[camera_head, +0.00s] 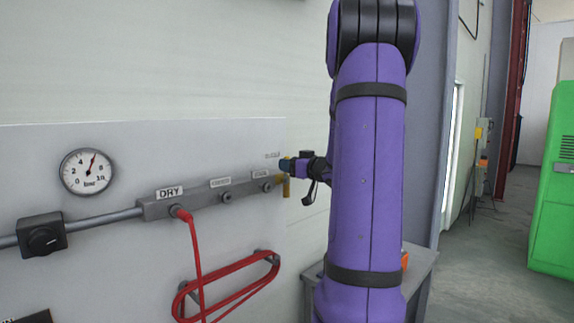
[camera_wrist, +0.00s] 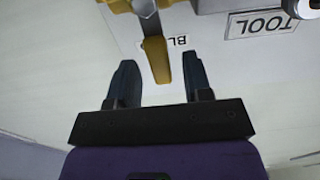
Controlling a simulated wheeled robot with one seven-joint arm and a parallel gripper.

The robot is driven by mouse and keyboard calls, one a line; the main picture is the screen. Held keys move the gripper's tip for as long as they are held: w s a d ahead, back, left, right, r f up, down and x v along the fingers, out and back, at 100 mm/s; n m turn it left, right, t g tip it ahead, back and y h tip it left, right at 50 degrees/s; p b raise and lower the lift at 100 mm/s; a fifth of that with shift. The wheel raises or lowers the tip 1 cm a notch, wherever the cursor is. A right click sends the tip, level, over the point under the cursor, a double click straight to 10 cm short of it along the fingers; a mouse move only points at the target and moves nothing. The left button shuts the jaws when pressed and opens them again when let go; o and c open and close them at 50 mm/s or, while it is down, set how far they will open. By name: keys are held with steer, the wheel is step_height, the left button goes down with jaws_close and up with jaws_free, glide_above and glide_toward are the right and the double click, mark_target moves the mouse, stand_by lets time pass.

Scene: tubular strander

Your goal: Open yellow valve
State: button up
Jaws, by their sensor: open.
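The yellow valve (camera_head: 286,187) sits at the right end of the grey manifold bar on the wall panel. In the wrist view its yellow lever (camera_wrist: 155,60) points down between the two dark fingers of my gripper (camera_wrist: 160,82). The fingers are open, with a gap visible on both sides of the lever. The valve body (camera_wrist: 125,5) is cut off at the top edge of the wrist view. In the head view my gripper (camera_head: 287,165) is at the valve and partly covers it.
The manifold bar (camera_head: 208,200) carries a DRY label (camera_head: 170,193) and a red hose (camera_head: 196,255), which hangs looped on the panel. A pressure gauge (camera_head: 87,171) and a black knob box (camera_head: 42,235) are at left. A grey table (camera_head: 424,262) stands behind my arm.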

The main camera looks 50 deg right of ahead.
steer(key=shift+w+d, duration=0.1)
steer(key=shift+w, duration=0.75)
jaws_close()
